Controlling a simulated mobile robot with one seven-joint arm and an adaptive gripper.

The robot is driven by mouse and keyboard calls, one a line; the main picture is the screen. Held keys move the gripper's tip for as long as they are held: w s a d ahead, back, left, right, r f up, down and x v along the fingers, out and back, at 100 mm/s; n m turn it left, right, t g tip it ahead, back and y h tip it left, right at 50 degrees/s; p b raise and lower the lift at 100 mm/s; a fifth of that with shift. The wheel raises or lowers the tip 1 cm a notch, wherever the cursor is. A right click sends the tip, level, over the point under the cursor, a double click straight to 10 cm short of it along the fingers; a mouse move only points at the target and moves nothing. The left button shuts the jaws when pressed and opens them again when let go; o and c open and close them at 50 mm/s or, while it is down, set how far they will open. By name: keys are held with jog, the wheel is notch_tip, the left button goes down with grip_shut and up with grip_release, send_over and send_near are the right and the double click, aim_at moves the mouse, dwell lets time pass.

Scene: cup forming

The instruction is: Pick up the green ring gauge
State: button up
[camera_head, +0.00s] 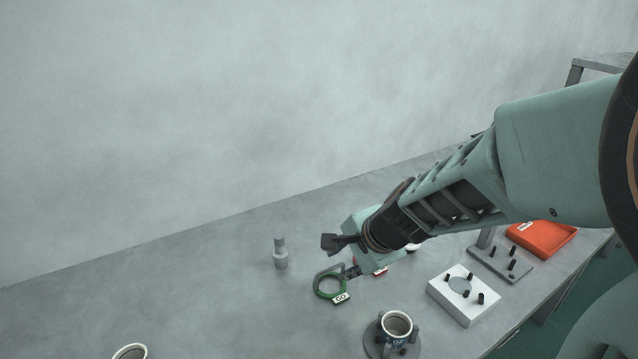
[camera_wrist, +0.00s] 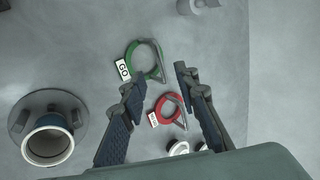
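The green ring gauge (camera_head: 321,296) lies flat on the grey table, with a white "GO" tag on its rim and a grey part along one side. In the wrist view the green ring gauge (camera_wrist: 131,54) is at top centre, just beyond my fingertips. My gripper (camera_wrist: 160,78) is open and empty, with its two dark fingers apart. In the head view my gripper (camera_head: 341,257) is above the table close to the ring. A red ring gauge (camera_wrist: 159,103) with a white tag lies between my fingers in the wrist view; my gripper mostly hides it in the head view.
A cup in a round grey fixture (camera_head: 372,337) stands near the front. A grey post (camera_head: 280,256) stands left of the ring. A white block with dark pins (camera_head: 450,302), a pegged grey plate and an orange tray (camera_head: 545,240) are at right. The table's left is mostly clear.

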aim_at(332, 268)
jog(key=b+x, duration=0.1)
jog(key=x, duration=0.3)
jog(key=b+x, duration=0.1)
jog(key=x, duration=0.3)
jog(key=shift+w+d+f, duration=0.1)
jog(key=shift+w+f, duration=0.2)
grip_shut()
